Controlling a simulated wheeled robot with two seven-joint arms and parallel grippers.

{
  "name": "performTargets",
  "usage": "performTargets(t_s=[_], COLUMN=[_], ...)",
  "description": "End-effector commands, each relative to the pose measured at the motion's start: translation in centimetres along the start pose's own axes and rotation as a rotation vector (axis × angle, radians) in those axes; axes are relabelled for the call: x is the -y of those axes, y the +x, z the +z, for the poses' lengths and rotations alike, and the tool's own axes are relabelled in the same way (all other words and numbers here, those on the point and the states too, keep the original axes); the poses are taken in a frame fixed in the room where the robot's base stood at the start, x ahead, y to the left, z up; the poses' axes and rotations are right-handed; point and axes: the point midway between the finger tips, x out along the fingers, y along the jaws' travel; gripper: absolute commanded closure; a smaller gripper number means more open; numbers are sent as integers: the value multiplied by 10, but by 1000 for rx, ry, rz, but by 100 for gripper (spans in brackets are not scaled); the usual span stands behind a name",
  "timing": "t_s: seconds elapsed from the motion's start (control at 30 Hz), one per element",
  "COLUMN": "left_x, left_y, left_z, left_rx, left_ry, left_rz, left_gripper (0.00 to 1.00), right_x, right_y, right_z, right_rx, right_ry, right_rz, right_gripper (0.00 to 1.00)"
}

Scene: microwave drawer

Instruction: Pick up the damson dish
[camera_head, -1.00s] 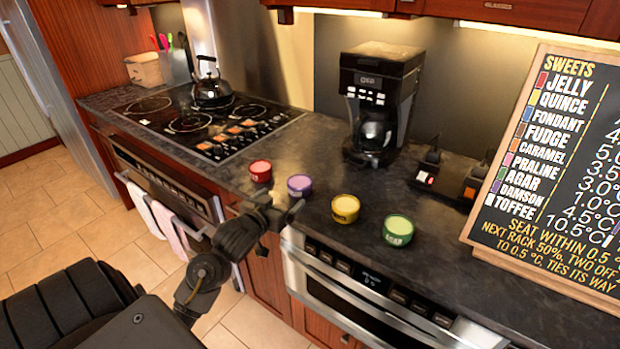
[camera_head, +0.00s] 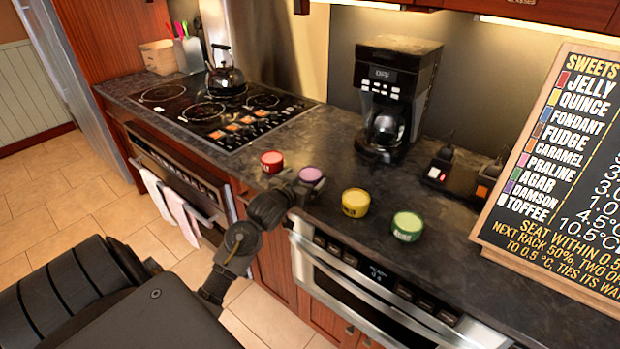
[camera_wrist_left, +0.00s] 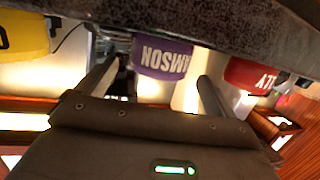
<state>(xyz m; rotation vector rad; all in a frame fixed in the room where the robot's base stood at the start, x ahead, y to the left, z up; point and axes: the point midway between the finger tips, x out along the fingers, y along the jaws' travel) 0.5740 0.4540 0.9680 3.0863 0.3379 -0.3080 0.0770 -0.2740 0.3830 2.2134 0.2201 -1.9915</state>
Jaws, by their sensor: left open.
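The damson dish is a small round purple dish (camera_head: 311,175) on the dark counter, between a red dish and a yellow one. In the left wrist view the picture is upside down, and the dish (camera_wrist_left: 165,57) shows the lettering "DAMSON". My left gripper (camera_head: 303,188) is at the counter's front edge, close against the near side of the dish. In the left wrist view its two fingers are spread, one on each side of the dish's outline, with gaps on both sides. My left gripper is open and empty. My right gripper does not show.
A red jelly dish (camera_head: 272,161) stands close left of the damson dish. A yellow dish (camera_head: 355,202) and a green dish (camera_head: 407,226) stand to the right. A coffee maker (camera_head: 391,98) is behind, and a menu board (camera_head: 570,170) stands at right. The stovetop (camera_head: 210,108) is at left.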

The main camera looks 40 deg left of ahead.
Motion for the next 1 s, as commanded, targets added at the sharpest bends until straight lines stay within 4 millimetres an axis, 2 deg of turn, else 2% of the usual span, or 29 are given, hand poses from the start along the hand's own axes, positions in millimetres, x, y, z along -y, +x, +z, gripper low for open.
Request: performTargets(t_s=[0.1, 0.23, 0.53, 0.9, 0.97, 1.0], left_x=[-1, -1, -1, -1, -1, -1], left_y=[19, 34, 38, 38, 38, 38], left_z=[-2, -1, 1, 0, 0, 0], left_rx=[1, 0, -1, 0, 0, -2], left_ry=[-2, -1, 0, 0, 0, 0], left_rz=[0, -1, 0, 0, 0, 0], left_gripper=[7, 7, 7, 56, 63, 63], right_x=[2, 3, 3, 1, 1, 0], right_y=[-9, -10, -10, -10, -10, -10], right_z=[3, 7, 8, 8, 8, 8], right_rx=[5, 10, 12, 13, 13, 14], right_ry=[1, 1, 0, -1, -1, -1], right_rz=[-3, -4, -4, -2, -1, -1], right_gripper=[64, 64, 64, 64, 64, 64])
